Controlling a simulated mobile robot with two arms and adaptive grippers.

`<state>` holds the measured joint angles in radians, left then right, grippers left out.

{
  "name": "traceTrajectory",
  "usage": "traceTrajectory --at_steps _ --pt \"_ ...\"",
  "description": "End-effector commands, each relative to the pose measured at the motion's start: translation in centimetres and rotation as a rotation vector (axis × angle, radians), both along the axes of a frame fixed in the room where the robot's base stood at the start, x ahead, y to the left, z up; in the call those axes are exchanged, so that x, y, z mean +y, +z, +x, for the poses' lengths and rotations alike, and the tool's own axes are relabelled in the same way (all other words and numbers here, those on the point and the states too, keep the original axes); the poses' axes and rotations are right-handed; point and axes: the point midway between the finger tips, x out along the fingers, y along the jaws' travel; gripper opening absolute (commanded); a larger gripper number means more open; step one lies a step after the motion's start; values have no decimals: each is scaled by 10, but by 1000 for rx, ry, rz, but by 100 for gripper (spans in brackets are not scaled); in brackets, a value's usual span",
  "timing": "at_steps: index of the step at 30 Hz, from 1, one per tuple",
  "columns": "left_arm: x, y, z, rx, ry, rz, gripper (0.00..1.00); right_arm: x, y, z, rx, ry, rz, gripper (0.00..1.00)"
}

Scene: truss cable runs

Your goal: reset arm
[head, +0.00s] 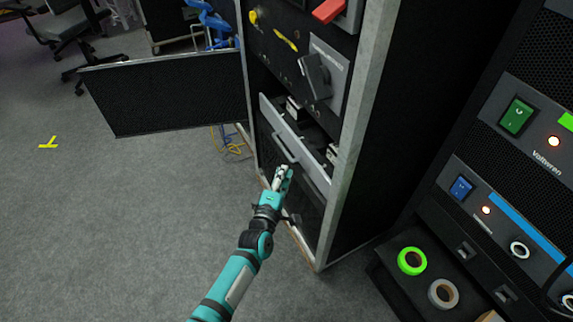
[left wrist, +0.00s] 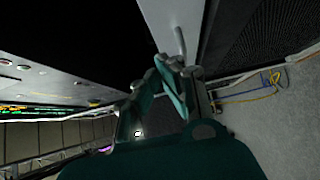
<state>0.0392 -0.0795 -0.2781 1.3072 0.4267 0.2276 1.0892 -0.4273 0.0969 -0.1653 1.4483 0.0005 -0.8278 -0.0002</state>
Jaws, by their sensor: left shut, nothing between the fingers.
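My left gripper (head: 282,178) is shut and empty. In the head view it is in front of the rack's partly pulled-out drawer (head: 298,147), close to the drawer's handle (head: 285,148). I cannot tell whether it touches the drawer. In the left wrist view the gripper (left wrist: 172,68) is near a pale panel with a bar handle (left wrist: 181,42). My right gripper is not in view.
An open black door (head: 165,95) juts left from the rack. A second rack (head: 490,150) with green and blue switches stands at right. Tape rolls (head: 411,261) lie on its ledge.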

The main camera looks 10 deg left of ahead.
Motion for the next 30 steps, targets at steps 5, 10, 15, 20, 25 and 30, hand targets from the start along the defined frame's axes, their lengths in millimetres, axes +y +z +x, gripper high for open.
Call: traceTrajectory --at_steps 5,10,15,20,25,30 --pt "7 -1 -33 4 0 2 0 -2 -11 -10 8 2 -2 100" --pt "11 -1 -57 3 -1 3 0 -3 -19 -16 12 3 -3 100" --pt "13 0 -67 1 0 1 0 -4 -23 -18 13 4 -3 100" --pt "14 -1 -68 2 0 2 0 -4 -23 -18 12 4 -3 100" --pt "14 -36 -82 81 -41 147 0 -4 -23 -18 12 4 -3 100" --pt "27 -132 -135 303 -214 567 0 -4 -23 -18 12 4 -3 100"
